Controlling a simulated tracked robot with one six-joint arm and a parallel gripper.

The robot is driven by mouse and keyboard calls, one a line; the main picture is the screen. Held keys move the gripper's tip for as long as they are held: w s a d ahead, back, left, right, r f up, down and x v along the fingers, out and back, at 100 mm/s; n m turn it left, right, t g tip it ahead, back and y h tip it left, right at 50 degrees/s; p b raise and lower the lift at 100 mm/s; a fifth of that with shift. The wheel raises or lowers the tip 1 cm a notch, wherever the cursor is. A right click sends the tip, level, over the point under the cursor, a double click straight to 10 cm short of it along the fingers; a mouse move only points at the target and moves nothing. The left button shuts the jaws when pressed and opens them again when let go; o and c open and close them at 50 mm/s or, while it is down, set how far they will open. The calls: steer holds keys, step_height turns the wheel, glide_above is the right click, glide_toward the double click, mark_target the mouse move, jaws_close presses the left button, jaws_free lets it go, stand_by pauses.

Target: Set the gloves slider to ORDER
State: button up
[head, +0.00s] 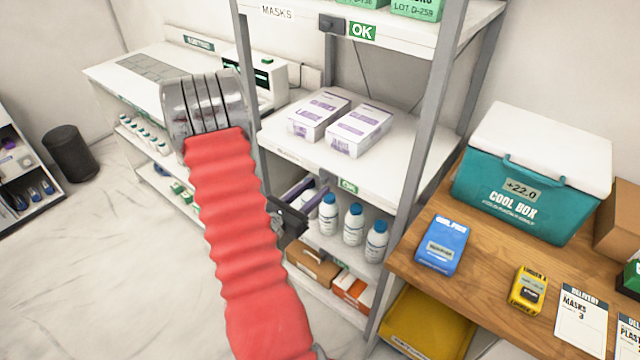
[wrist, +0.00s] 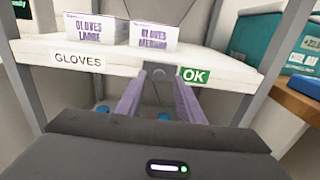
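The gloves shelf edge carries a GLOVES label (wrist: 78,60) and a green OK plate (wrist: 195,75) in the wrist view. The gloves slider (wrist: 158,73) is a small dark grey piece just left of the OK plate, and OK shows. No ORDER word is visible. My gripper (wrist: 158,84) is open, its two purple fingers reaching toward the shelf edge, one on each side of the slider, with gaps beside it. I cannot tell whether the tips are level with it.
Two glove boxes (head: 360,130) stand on the shelf above. White bottles with blue caps (head: 353,225) stand below, close behind my gripper. A grey rack post (head: 425,125) rises to the right. The masks slider (head: 332,24) is higher up, beside its OK plate (head: 362,31).

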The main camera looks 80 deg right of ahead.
mark_target(325, 179)
steer(key=shift+x, duration=1.5)
steer(key=shift+a, duration=0.1)
steer(key=shift+c, duration=0.4)
jaws_close()
